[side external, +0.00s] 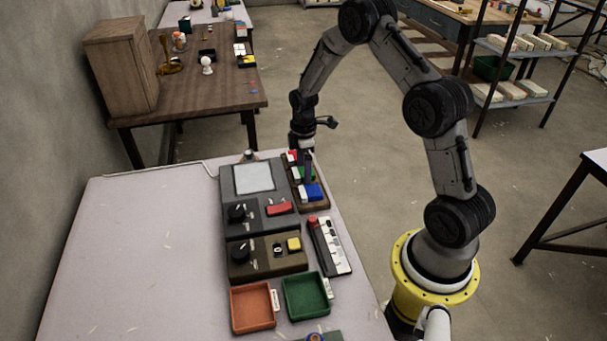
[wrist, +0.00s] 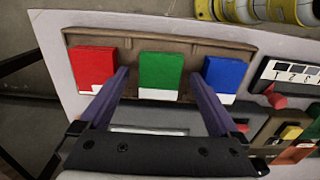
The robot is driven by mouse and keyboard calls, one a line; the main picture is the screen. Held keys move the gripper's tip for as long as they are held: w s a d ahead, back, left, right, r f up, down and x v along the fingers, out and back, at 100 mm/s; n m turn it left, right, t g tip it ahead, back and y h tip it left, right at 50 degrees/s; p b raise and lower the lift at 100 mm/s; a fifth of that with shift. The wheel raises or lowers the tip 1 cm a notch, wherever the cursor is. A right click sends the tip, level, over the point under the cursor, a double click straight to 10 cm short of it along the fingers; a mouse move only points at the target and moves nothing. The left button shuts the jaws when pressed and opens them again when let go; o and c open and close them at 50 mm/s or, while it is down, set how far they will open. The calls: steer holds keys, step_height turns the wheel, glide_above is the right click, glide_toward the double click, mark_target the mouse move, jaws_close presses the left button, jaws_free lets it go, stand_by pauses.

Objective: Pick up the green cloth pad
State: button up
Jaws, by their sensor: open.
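The green cloth pad (wrist: 161,68) lies in a brown tray (wrist: 250,42), between a red pad (wrist: 95,62) and a blue pad (wrist: 222,73). A white strip shows along its lower edge in the wrist view. My gripper (wrist: 160,76) is open, with one finger on each side of the green pad in that view. Nothing is held. Whether the fingers are at pad height or still above it is hard to tell. In the side view the green pad (side external: 309,173) is partly hidden by my gripper (side external: 307,168), which points down over the tray.
A grey panel (side external: 233,206) with a knob and red button stands beside the tray. A white-labelled strip (side external: 333,245), an orange tray (side external: 233,297) and a green tray (side external: 288,300) sit nearer the camera. The tabletop (side external: 130,250) at left is clear.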

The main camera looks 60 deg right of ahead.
steer(key=c, duration=1.4)
steer(key=shift+c, duration=0.2)
steer(key=shift+r, duration=0.1)
